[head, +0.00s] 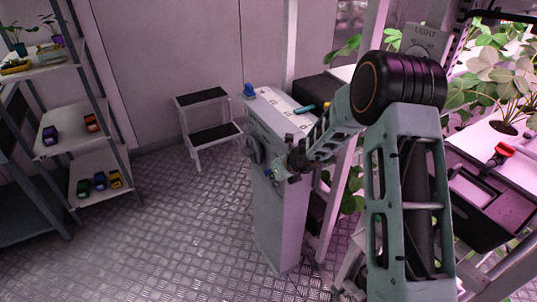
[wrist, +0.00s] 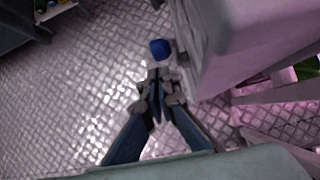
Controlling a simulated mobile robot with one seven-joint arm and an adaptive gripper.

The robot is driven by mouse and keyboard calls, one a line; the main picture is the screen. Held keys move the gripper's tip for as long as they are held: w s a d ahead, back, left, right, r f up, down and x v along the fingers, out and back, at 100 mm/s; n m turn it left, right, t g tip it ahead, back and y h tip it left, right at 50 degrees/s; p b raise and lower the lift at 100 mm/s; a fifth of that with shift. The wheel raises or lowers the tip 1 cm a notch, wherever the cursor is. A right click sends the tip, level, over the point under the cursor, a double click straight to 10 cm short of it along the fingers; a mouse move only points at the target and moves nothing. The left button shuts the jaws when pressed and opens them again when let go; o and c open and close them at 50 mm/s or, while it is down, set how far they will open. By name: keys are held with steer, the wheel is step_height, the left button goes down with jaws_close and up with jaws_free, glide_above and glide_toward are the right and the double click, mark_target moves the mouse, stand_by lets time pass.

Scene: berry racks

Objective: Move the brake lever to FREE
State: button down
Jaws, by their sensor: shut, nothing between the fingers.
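A pale grey cabinet (head: 283,210) stands on the floor in the middle of the head view, with dark fittings on its side and top. In the wrist view a round blue knob (wrist: 160,48) sits beside the cabinet's edge, just beyond the tips of my gripper (wrist: 157,82). My gripper is shut and empty, and a small gap seems to separate it from the knob. I cannot tell for sure that this knob is the brake lever's. No FREE marking is readable.
Another blue piece (head: 249,90) and a teal object (head: 304,109) are on the cabinet top. A round dark wheel (head: 252,150) is on its side. A step stool (head: 208,130) stands behind left; a shelf rack (head: 85,140) is at left. The plated floor between is clear.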

steer(key=w+a+r+p, duration=0.2)
steer(key=w+r+p, duration=0.1)
steer(key=r+p, duration=0.5)
steer(key=shift+r+p, duration=0.3)
steer(key=shift+r, duration=0.25)
steer(key=shift+w, duration=0.15)
